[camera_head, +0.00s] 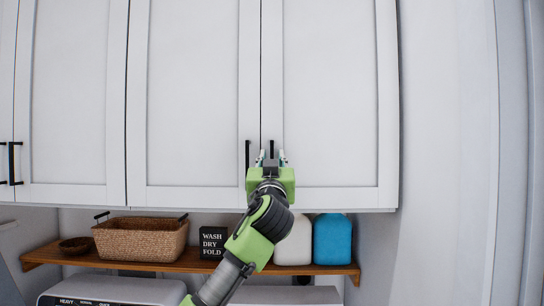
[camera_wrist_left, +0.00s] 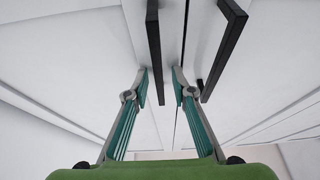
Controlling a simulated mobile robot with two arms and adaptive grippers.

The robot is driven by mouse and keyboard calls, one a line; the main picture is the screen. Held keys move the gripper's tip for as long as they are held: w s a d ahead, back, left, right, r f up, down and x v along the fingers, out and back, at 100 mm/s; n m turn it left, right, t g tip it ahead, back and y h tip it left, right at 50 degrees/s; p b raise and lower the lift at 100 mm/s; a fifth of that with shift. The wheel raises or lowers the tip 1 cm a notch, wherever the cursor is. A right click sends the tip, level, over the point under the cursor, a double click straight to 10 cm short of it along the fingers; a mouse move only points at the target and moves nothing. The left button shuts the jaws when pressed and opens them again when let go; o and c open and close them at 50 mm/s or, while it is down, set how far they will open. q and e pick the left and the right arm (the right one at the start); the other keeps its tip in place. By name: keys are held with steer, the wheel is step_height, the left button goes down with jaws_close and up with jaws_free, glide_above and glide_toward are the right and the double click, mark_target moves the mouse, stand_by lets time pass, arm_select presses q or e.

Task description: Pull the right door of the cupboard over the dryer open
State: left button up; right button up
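The right cupboard door (camera_head: 330,95) is a white panel, closed flush beside the left door (camera_head: 192,95). Its black bar handle (camera_head: 272,149) stands upright near its lower left edge. My left gripper (camera_head: 271,157) is in front of this handle with fingers open, one on each side of it. In the left wrist view, the fingertips (camera_wrist_left: 159,80) are apart with a dark handle bar (camera_wrist_left: 153,40) between them; I cannot tell whether either finger touches it. The left door's handle (camera_head: 248,154) is just outside the fingers, and shows at right in the wrist view (camera_wrist_left: 225,48). My right gripper is not in view.
Below the cupboard, a wooden shelf (camera_head: 190,264) holds a wicker basket (camera_head: 140,239), a black sign (camera_head: 212,242), a white container (camera_head: 294,243) and a blue container (camera_head: 332,240). A white appliance (camera_head: 115,291) stands underneath. A wall (camera_head: 450,150) is at the right.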

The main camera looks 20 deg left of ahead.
arm_select(q)
jaws_close()
steer(key=shift+s, duration=0.15)
